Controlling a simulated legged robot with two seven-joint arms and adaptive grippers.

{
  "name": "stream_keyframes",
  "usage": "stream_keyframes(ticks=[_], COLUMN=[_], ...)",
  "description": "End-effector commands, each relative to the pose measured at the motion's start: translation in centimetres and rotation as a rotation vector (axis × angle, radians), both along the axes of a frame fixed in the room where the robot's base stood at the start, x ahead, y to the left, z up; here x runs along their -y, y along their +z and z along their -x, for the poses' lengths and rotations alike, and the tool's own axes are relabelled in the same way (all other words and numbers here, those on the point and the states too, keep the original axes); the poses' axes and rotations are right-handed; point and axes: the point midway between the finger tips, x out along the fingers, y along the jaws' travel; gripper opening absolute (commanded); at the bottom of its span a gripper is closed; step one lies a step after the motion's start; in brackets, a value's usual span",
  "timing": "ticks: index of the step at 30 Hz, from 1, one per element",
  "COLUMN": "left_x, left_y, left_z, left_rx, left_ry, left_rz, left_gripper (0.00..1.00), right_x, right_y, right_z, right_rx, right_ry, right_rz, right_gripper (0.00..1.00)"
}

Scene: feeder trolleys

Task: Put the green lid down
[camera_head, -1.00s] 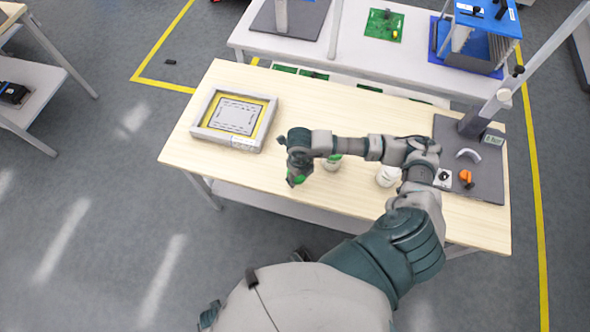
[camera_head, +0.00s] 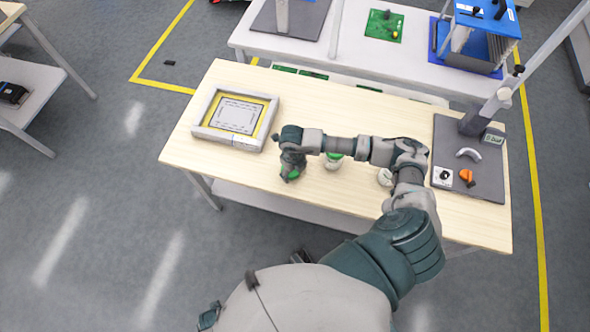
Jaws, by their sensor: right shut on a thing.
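My right gripper (camera_head: 291,171) points down above the wooden table, left of the table's middle, and is shut on the green lid (camera_head: 292,175). Only a small green part of the lid shows beneath the fingers. I cannot tell whether the lid touches the tabletop. A white jar (camera_head: 333,165) stands to the right of the gripper, partly behind my arm, with green at its top. My left gripper is not in view.
The wooden table (camera_head: 270,86) has a grey frame with a yellow border (camera_head: 237,117) at its left. A second white container (camera_head: 384,177) is partly hidden by my arm. A dark board (camera_head: 484,186) with an orange knob lies at the right. The wood around the gripper is clear.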

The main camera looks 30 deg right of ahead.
Motion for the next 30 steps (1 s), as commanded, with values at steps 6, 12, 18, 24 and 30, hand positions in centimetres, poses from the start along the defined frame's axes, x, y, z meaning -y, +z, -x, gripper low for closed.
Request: stream_keyframes(ticks=[6,12,18,24,30], left_x=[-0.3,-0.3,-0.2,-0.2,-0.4], left_y=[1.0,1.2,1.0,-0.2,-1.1], left_z=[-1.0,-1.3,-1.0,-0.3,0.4], left_rx=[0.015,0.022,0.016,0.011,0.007], left_ry=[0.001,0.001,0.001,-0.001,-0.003], left_rz=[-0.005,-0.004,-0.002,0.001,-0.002], left_gripper=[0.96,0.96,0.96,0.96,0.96], right_x=[0.3,0.4,0.3,0.1,0.2], right_y=[-0.4,-0.4,-0.4,1.3,6.0], right_z=[0.0,0.0,0.0,-0.1,-0.3], right_rx=[0.0,0.0,0.0,0.005,0.006], right_ry=[-0.001,-0.001,-0.001,0.0,0.0], right_rz=[-0.003,-0.003,-0.003,-0.002,-0.002], right_gripper=[0.77,0.95,0.95,0.95,0.95])
